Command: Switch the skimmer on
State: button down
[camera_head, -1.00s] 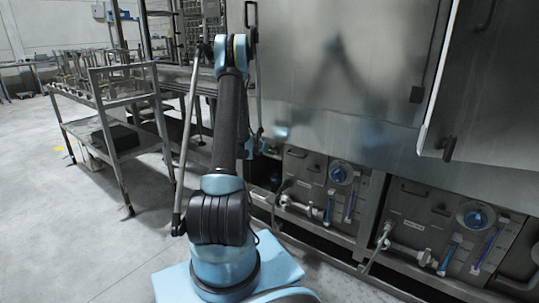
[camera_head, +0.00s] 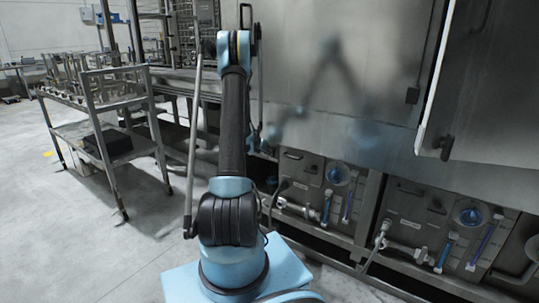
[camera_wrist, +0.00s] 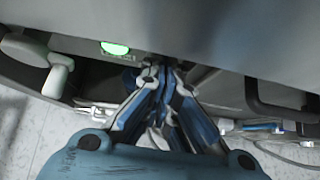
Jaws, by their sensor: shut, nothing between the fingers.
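A green-lit oval (camera_wrist: 115,48), with a small label below it, glows on the machine's front in the wrist view. Whether it is the skimmer's switch I cannot tell. My gripper (camera_wrist: 161,76) is shut and empty, with its fingertips to the right of and below the green light in the picture. Contact between the fingertips and the panel cannot be made out. In the head view my arm hides most of the gripper's surroundings, and no green light shows there.
A white valve handle (camera_wrist: 60,75) is at left and a dark bar handle (camera_wrist: 285,100) at right in the wrist view. Low panels with round blue dials (camera_head: 338,174) line the machine's base. A metal cart (camera_head: 92,130) stands left. Floor is clear in front of it.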

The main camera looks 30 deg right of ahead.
jog(key=shift+r, duration=0.7)
jog(key=v, duration=1.3)
jog(key=shift+w+d+r, duration=0.2)
jog(key=shift+r, duration=0.15)
